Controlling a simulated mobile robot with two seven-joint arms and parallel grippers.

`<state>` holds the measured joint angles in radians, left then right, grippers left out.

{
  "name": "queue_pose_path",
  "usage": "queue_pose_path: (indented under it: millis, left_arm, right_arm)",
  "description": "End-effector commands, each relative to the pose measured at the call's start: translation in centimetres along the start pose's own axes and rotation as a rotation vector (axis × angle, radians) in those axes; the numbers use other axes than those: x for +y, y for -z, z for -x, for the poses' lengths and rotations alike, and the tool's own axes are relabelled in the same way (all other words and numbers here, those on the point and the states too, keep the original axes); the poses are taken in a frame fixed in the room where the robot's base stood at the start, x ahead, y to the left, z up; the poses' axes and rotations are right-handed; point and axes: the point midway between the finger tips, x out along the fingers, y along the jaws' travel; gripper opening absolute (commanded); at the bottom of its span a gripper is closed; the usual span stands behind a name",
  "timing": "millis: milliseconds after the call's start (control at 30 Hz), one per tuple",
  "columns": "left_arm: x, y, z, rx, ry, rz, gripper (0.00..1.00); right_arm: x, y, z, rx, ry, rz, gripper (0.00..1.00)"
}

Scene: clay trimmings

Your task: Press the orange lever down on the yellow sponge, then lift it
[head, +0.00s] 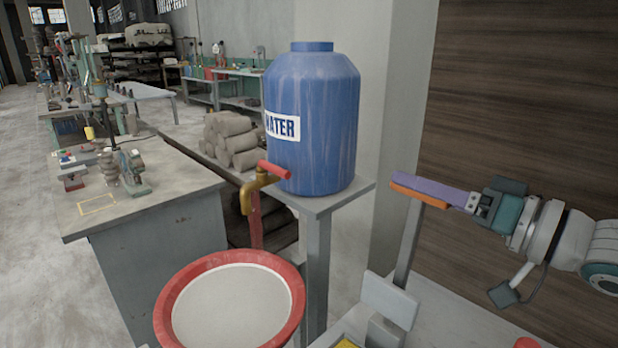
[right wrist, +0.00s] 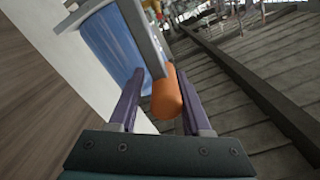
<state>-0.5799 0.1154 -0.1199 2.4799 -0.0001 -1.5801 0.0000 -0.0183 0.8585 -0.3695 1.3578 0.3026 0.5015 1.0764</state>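The orange lever handle (head: 418,197) tops a slanting grey bar (head: 408,245) at the right of the head view. My right gripper (head: 425,190) has its purple fingers at the handle, one finger covering its upper side. In the right wrist view the handle (right wrist: 166,98) shows between the spread fingertips (right wrist: 158,85). It is close to the right finger, with a gap on the left, so the gripper looks open around it. The yellow sponge (head: 347,343) shows only as a sliver at the bottom edge, below a grey plate (head: 391,301). My left gripper is out of view.
A blue water tank (head: 312,120) with a red-handled tap (head: 272,171) stands on a grey stand left of the lever. A red-rimmed basin (head: 175,288) is at the lower front. A grey workbench (head: 160,195) is at left. A brown wall (head: 520,90) rises behind my right arm.

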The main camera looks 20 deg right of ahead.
Motion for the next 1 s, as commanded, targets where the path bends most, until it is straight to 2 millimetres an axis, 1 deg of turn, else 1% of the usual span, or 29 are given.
queue_pose_path:
  millis: [33, 167, 200, 433, 533, 667, 900, 1000]
  left_arm:
    - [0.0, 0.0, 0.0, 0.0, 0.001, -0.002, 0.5]
    - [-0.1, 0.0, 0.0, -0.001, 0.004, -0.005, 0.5]
    - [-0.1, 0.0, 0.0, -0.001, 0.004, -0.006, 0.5]
    - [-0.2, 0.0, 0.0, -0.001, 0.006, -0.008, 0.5]
    - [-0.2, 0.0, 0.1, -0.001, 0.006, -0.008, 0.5]
    - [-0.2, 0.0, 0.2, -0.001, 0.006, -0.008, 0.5]
    - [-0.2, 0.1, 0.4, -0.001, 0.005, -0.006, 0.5]
    - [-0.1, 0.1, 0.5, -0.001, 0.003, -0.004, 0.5]
  right_arm:
    - [0.1, -0.1, 0.1, -0.002, -0.004, 0.0, 0.48]
    - [0.0, 0.0, 0.0, -0.001, -0.001, 0.0, 0.63]
    - [0.0, 0.0, 0.0, 0.0, 0.0, -0.001, 0.64]
    - [-0.1, 0.0, 0.0, 0.001, 0.004, -0.001, 0.64]
    - [-0.1, 0.0, 0.5, 0.0, 0.004, -0.002, 0.64]
    - [-0.1, -0.1, 2.1, -0.003, 0.002, -0.001, 0.64]
    - [-0.1, -0.1, 6.3, -0.005, 0.001, -0.003, 0.64]
    - [-0.1, -0.1, 7.7, -0.004, 0.001, -0.001, 0.64]
